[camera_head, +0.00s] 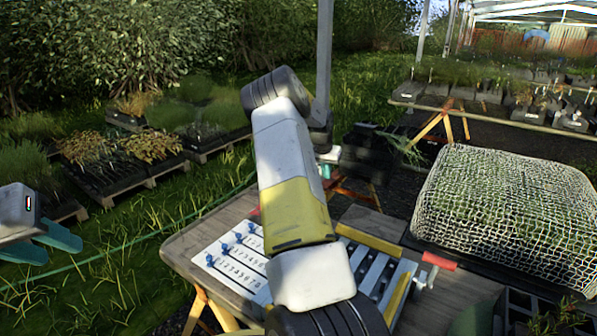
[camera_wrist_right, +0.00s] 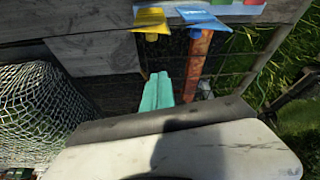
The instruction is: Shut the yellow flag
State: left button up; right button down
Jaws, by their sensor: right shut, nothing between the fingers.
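The yellow flag (camera_wrist_right: 150,20) shows at the top of the right wrist view, sticking out from the edge of the wooden table. A blue flag (camera_wrist_right: 205,21) sticks out beside it on the right. My right gripper (camera_wrist_right: 157,91) is shut and empty. In that picture its teal fingers are below the yellow flag, with a gap between them. In the head view my right arm hides the flags, and only a bit of the right gripper (camera_head: 328,168) shows beyond the table. My left gripper (camera_head: 42,244) is open and empty at the far left, away from the table.
The wooden table (camera_head: 190,243) carries a white numbered board (camera_head: 230,262) with blue knobs, and a rack with yellow bars (camera_head: 370,241). A netted mound (camera_head: 510,205) stands to the right. An orange post (camera_wrist_right: 198,65) stands near the right fingers. Plant trays lie behind.

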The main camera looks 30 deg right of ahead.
notch_tip(320, 180, down, 7)
jog(key=a, duration=0.1)
jog(key=shift+s+r, duration=0.2)
jog(key=shift+s, duration=0.25)
jog(key=shift+a, duration=0.15)
jog(key=shift+s+a+r+t+h, duration=0.1)
jog(key=shift+s+a+t+h, duration=0.2)
jog(key=shift+a+h, duration=0.25)
jog(key=shift+s+a+r+t+h, duration=0.1)
jog(key=shift+s+a+t+h, duration=0.2)
jog(key=shift+a, duration=0.3)
jog(key=shift+s+a+f+t+h, duration=0.4)
jog(key=shift+s+a+f+h, duration=0.55)
jog(key=shift+a, duration=0.6)
jog(key=shift+s+a+f+t+h, duration=0.4)
jog(key=shift+s+a+f+h, duration=0.35)
jog(key=shift+a+f, duration=0.6)
jog(key=shift+s+a+f+t+h, duration=0.4)
jog(key=shift+s+a+f+h, duration=0.4)
jog(key=shift+a, duration=0.9)
